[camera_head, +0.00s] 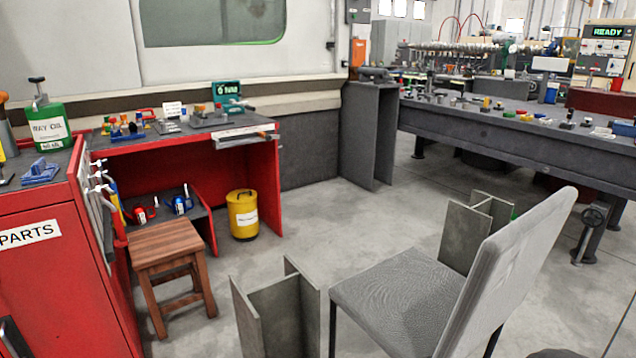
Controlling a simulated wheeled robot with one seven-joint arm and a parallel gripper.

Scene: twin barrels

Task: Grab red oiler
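A small red can with a pale label, which looks like the red oiler (140,215), stands on the low shelf (202,222) under the red workbench at the left. A similar blue can (180,206) stands to its right on the same shelf. The red can is small in the picture, and its fine shape is hard to make out. My gripper does not show in the head camera view.
A wooden stool (167,246) stands in front of the low shelf. A red parts cabinet (50,270) is at left, a yellow canister (242,214) on the floor. Steel beams (278,310) and a grey chair (400,300) occupy the foreground. Open floor (330,225) lies mid-picture.

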